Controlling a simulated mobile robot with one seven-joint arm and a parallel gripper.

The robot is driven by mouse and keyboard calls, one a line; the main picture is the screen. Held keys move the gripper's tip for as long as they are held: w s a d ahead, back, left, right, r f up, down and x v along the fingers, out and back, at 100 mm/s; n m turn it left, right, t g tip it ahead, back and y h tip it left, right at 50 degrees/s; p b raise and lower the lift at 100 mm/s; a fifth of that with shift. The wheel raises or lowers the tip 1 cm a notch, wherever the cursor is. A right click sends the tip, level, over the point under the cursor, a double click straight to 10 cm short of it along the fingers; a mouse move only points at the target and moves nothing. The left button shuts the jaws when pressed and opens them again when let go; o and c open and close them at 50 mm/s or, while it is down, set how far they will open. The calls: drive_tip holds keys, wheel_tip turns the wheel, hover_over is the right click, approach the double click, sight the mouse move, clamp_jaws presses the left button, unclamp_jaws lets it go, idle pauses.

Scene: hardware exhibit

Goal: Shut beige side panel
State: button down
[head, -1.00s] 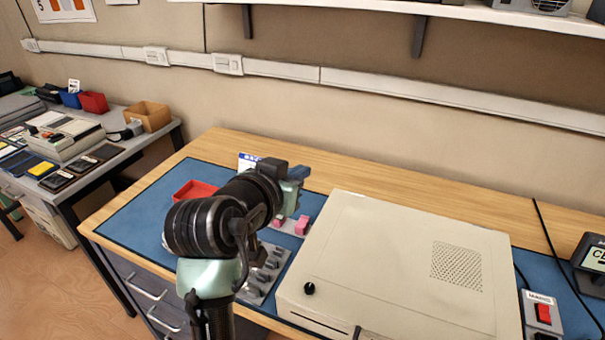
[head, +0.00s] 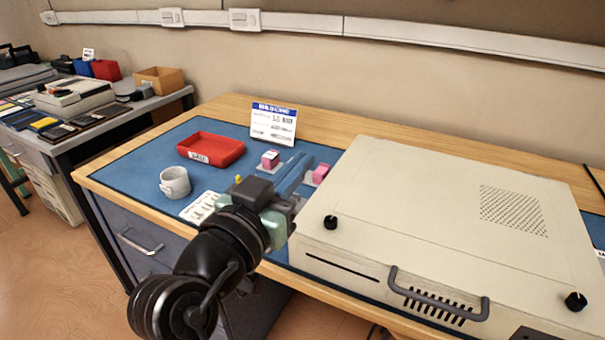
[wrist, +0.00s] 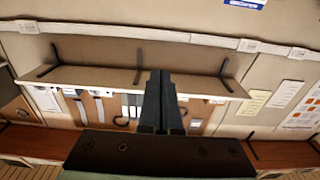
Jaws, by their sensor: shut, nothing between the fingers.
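The beige side panel (head: 420,200) is the broad flat top of the beige case (head: 335,262), lying on the bench at the right in the head view. It has a patch of vent holes and black knobs (head: 331,222) near its front corners. I cannot tell if a gap remains along its edges. A dark handle (head: 438,297) is on the case's front face. My gripper (head: 303,170) is left of the case, above the blue mat, apart from the panel. Its fingers are together and empty, also in the wrist view (wrist: 160,100), where the panel does not show.
A red tray (head: 210,150), white mug (head: 175,183), pink blocks (head: 270,160) and a sign card (head: 273,122) stand on the blue mat (head: 150,160) left of the case. A side table (head: 150,100) is at the far left. The wrist view shows a shelf (wrist: 100,78).

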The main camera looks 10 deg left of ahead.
wheel_tip(320, 180, down, 7)
drive_tip(key=s+t+b, duration=0.1)
drive_tip(key=t+b, duration=0.1)
drive_tip(key=b, duration=0.8)
drive_tip(key=shift+s+a+h, duration=0.2)
drive_tip(key=shift+s+h, duration=0.05)
drive_tip(key=shift+h, duration=0.05)
drive_tip(key=shift+f, duration=0.15)
